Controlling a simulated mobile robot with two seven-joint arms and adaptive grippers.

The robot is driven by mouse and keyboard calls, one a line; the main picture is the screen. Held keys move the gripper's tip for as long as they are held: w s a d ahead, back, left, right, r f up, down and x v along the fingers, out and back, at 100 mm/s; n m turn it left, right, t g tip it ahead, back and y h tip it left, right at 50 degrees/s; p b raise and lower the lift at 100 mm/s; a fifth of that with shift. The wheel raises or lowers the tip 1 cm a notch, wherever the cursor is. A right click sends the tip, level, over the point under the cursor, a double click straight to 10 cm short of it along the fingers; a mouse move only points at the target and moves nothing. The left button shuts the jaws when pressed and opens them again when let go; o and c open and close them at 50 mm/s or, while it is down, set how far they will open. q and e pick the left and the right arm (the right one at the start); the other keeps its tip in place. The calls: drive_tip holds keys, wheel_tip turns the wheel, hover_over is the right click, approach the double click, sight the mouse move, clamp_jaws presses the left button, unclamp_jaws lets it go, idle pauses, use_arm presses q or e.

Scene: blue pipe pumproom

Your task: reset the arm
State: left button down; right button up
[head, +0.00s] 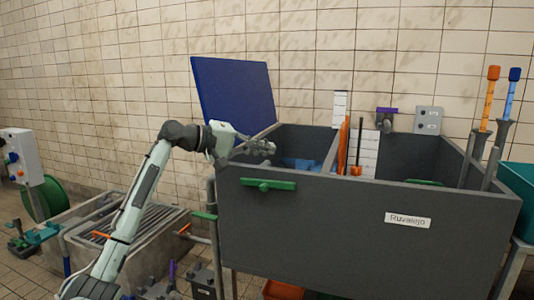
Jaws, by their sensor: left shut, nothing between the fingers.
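My left arm comes in from the lower left and bends at a dark joint. Its gripper (266,148) is shut and empty, pointing right over the left end of a large dark grey tank (350,225). The gripper is at about the height of the tank's rim; whether it touches the rim I cannot tell. My right gripper is not in this view.
A blue panel (235,92) stands up behind the tank's left end. An orange upright piece (343,146) is inside the tank. Orange-topped (493,73) and blue-topped (514,75) rods rise at its right. A green handle (268,184) is on its front. A grated trough (135,228) is left.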

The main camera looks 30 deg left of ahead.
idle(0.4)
use_arm(q)
drive_tip(key=s+d+f+m+g+y, duration=0.1)
drive_tip(key=s+d+f+g+y, duration=0.15)
drive_tip(key=f, duration=1.15)
drive_tip(key=s+d+f+m+g+y, duration=0.1)
drive_tip(key=s+f+g, duration=0.15)
drive_tip(key=f, duration=1.15)
drive_tip(key=s+d+f+m+g+y, duration=0.15)
drive_tip(key=s+f, duration=0.25)
drive_tip(key=f, duration=1)
drive_tip(key=s+d+f+m+g+y, duration=0.1)
drive_tip(key=s+d+f+m+g, duration=0.1)
drive_tip(key=s+f, duration=0.9)
drive_tip(key=s+d+f+m+g+y, duration=0.2)
drive_tip(key=s+d+f+m, duration=0.3)
drive_tip(key=s+f, duration=0.6)
drive_tip(key=s+d, duration=0.2)
drive_tip(key=s, duration=0.4)
drive_tip(key=shift+s+f, duration=0.15)
drive_tip(key=shift+f, duration=0.05)
drive_tip(key=shift+a, duration=0.15)
